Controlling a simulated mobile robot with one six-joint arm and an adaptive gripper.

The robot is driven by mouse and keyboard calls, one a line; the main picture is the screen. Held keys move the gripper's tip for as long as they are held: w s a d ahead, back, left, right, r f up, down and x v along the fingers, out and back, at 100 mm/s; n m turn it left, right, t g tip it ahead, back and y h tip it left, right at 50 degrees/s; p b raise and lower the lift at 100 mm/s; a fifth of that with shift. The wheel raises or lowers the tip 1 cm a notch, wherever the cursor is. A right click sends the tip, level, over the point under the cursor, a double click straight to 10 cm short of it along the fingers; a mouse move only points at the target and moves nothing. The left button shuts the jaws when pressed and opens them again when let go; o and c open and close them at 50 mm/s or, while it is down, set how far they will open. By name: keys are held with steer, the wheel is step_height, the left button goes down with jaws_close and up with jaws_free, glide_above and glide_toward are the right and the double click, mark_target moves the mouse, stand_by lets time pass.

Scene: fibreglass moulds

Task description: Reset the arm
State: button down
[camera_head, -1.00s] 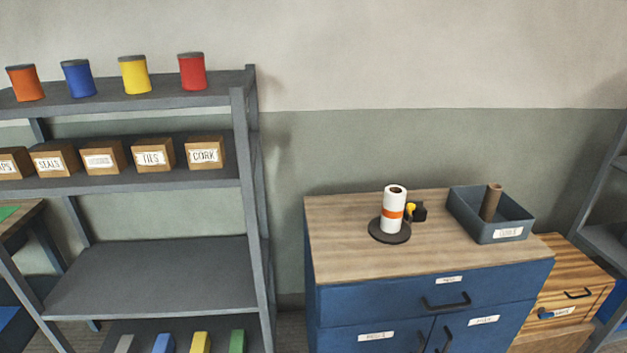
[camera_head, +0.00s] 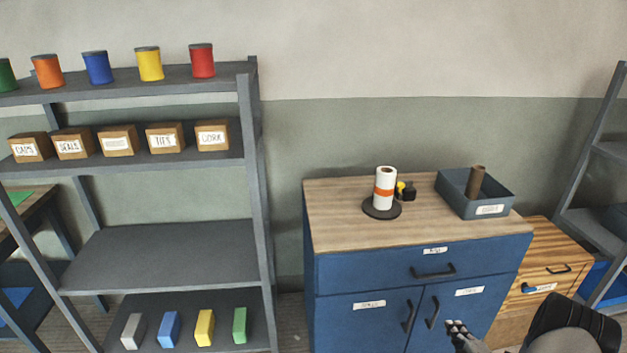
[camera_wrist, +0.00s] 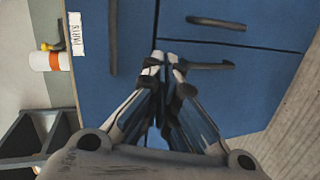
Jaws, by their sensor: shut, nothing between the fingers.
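My gripper (camera_head: 457,329) shows at the bottom right in the head view, in front of the blue cabinet (camera_head: 340,272). In the wrist view my gripper (camera_wrist: 163,58) points at the blue cabinet front (camera_wrist: 134,40), its two fingers together at the tips. It is shut and empty. Whether the fingertips touch the cabinet cannot be told.
On the cabinet's wooden top stand a white roll with an orange band (camera_head: 384,188) on a dark base and a grey bin (camera_head: 500,208) holding a brown tube (camera_head: 475,181). A wooden drawer unit (camera_head: 540,262) is at right. A grey shelf rack (camera_head: 170,252) stands left.

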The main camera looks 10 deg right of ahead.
steer(key=w+a+r+m+g+h, duration=0.1)
steer(key=w+r+m+g, duration=0.15)
steer(key=r, duration=0.55)
steer(key=w+a+r+m+g, duration=0.1)
steer(key=w+r, duration=0.3)
steer(key=r, duration=0.4)
steer(key=s+a+r+m+g, duration=0.1)
steer(key=s+a+r+m, duration=0.1)
steer(key=a+r, duration=0.4)
steer(key=s+a+r+m+g, duration=0.1)
steer(key=s+a+r+m, duration=0.15)
steer(key=r, duration=0.55)
steer(key=s+a+r+m+g+y, duration=0.1)
steer(key=s+a+r+m, duration=0.3)
steer(key=s+a, duration=0.7)
steer(key=s+a+r+m+g+y, duration=0.1)
steer(key=s+a+r+m+g, duration=0.2)
steer(key=s+a, duration=0.9)
steer(key=s+r, duration=0.1)
steer(key=s, duration=0.6)
steer(key=shift+s+a+m+y, duration=0.15)
steer(key=shift+s+m+y, duration=0.15)
steer(key=shift+s+m, duration=0.1)
steer(key=shift+g, duration=0.25)
